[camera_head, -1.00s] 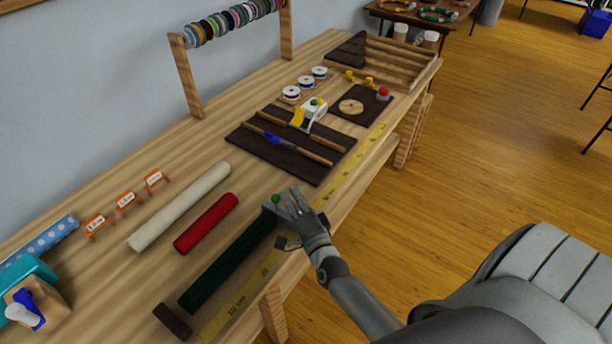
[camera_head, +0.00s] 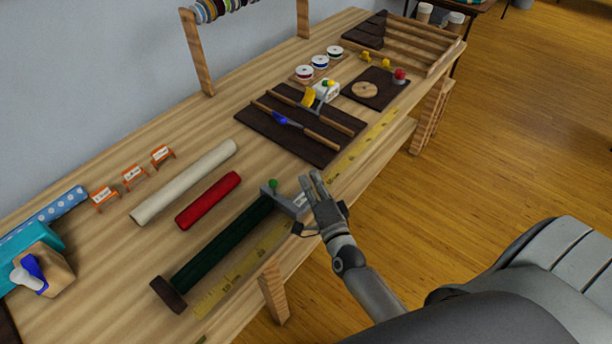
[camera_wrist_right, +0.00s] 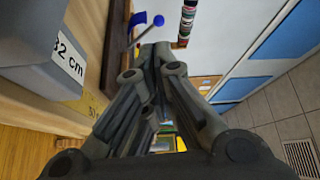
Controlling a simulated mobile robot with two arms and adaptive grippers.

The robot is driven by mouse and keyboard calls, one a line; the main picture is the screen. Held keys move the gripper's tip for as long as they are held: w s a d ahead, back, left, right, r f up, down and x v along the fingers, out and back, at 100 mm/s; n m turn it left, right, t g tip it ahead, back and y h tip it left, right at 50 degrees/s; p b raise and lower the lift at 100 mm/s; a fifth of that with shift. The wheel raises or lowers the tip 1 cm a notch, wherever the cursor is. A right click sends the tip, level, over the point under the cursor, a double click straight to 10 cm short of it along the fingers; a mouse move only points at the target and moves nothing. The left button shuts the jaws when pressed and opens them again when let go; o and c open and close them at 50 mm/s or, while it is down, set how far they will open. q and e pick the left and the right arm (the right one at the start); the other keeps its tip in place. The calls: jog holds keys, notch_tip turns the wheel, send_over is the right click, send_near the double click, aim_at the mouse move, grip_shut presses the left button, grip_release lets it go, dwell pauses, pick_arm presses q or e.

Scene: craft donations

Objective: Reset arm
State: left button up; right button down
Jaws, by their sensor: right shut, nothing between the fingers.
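My right gripper (camera_head: 316,186) is shut and empty at the table's front edge, just right of a grey stop block (camera_head: 288,200) with a green knob. In the right wrist view its fingers (camera_wrist_right: 150,60) are together, and the grey block (camera_wrist_right: 40,50) with a "32 cm" label is at the left. The gripper looks apart from the block there. A dark green roll (camera_head: 222,243) lies between the grey block and a dark brown end block (camera_head: 168,294). My left gripper is not in view.
A yellow measuring strip (camera_head: 245,270) runs along the front of the wooden table. A red roll (camera_head: 208,200) and a cream roll (camera_head: 185,182) lie behind the green one. A dark board (camera_head: 290,140) with sticks is farther back. Open floor (camera_head: 470,170) is at the right.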

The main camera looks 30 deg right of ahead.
jog(key=s+a+f+n+g+y+b, duration=0.1)
jog(key=s+a+f+n+g+y, duration=0.3)
jog(key=s+a+n+g+y, duration=0.55)
jog(key=s+d+n+g+h, duration=0.3)
jog(key=s+n+g+h, duration=0.35)
jog(key=s+n, duration=0.6)
jog(key=s+f+m, duration=0.1)
jog(key=s+f, duration=0.1)
jog(key=f, duration=1.1)
jog(key=s+f+m, duration=0.1)
jog(key=s+f, duration=0.1)
jog(key=f, duration=1.2)
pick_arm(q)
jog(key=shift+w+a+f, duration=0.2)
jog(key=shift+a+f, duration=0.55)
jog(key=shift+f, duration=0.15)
pick_arm(e)
jog(key=s+d+f+g, duration=0.1)
jog(key=s+d+f, duration=0.1)
jog(key=s+f, duration=1.4)
jog(key=shift+s+d, duration=0.15)
jog(key=shift+s, duration=0.4)
